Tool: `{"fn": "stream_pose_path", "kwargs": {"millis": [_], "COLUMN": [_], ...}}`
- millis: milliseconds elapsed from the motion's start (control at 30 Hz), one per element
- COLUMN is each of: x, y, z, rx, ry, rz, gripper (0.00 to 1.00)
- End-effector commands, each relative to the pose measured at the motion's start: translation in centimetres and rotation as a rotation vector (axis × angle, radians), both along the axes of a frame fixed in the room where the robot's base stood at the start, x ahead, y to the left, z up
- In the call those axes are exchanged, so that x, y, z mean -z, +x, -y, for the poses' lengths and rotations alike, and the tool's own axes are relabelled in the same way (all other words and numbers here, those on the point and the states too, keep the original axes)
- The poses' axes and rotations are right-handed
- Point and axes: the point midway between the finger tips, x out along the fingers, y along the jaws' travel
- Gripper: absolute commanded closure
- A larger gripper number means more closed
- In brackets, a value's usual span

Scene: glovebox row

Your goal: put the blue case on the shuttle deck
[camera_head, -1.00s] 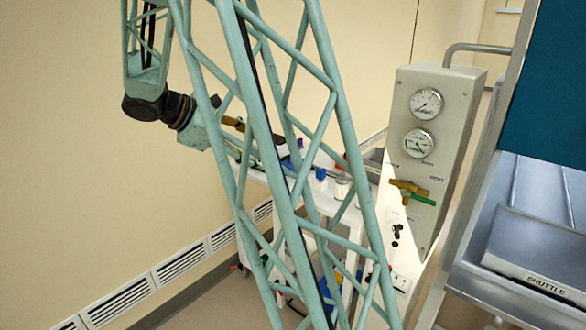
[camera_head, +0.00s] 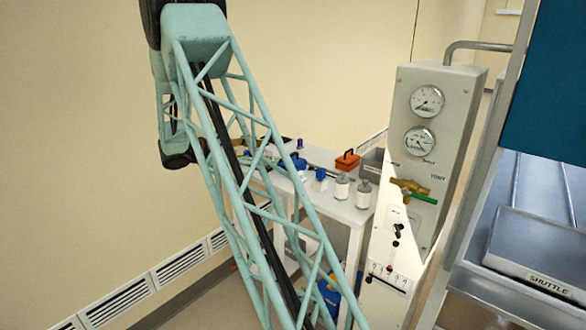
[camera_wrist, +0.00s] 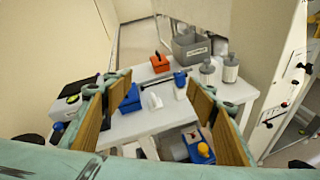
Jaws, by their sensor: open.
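The blue case (camera_head: 292,162) lies on the white table, partly hidden behind my arm in the head view. In the wrist view the blue case (camera_wrist: 130,99) shows just right of my left finger's tip, with a dark handle on top. My gripper (camera_wrist: 160,92) is open, its two fingers spread above the table with nothing between them; I cannot tell the height. The shuttle deck (camera_head: 541,240) is a grey metal surface at the far right of the head view, with a SHUTTLE label at its front edge. It looks empty where visible.
A gauge panel (camera_head: 425,150) stands between the table and the shuttle.

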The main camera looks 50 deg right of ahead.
Motion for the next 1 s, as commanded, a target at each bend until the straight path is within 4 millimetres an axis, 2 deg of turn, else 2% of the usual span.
{"fn": "stream_pose_path", "kwargs": {"millis": [33,600,1000], "x": [1.0,10.0,16.8], "y": [0.5,5.6,8.2], "z": [0.7,8.1,11.9], "rx": [-0.008,-0.126,-0.208], "ry": [-0.009,-0.125,-0.192], "rz": [-0.019,-0.222,-0.342], "gripper": [0.48,0.48,0.48]}}
